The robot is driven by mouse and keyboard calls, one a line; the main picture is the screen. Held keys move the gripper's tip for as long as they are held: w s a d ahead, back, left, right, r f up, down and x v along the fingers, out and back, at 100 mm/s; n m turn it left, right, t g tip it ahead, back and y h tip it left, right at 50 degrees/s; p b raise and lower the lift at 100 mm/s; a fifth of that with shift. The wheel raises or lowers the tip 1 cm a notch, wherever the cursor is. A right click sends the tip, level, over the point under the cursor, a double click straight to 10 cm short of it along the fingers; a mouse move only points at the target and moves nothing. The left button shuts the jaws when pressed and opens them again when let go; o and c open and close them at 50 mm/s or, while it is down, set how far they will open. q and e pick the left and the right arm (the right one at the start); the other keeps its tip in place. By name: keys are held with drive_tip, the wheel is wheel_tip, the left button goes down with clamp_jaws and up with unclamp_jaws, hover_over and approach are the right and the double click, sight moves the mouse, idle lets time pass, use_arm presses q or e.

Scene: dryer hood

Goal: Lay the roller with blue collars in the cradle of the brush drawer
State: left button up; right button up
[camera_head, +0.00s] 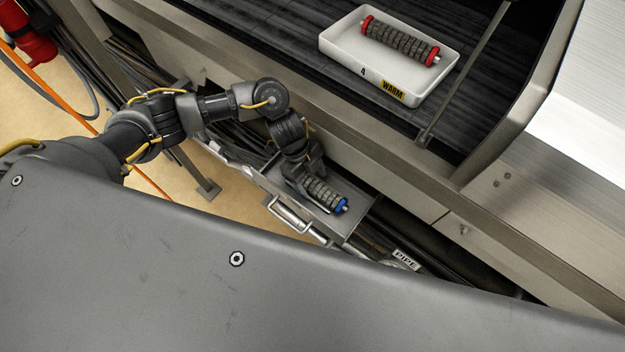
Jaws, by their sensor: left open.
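The roller with blue collars (323,192) is a grey ribbed cylinder. One blue collar shows at its lower right end; the other end is hidden by my left gripper. It appears to lie in the brush drawer (354,223), a grey metal tray with a bar handle on its front. The cradle under the roller is hidden, so I cannot tell how it sits there. My left gripper (306,188) is open, right at the roller's upper left end; its fingers are mostly hidden. My right gripper is not in view.
A white tray (338,51) labelled "WARM" holds a roller with red collars (399,42) on the dark slatted bed above. A metal rail runs between bed and drawer. A strut (463,80) stands beside the tray. Pipes with a "PIPE" label (406,260) lie right of the drawer.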

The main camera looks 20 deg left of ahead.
use_arm(q)
drive_tip(key=v, duration=1.1)
drive_tip(key=shift+s, duration=0.1)
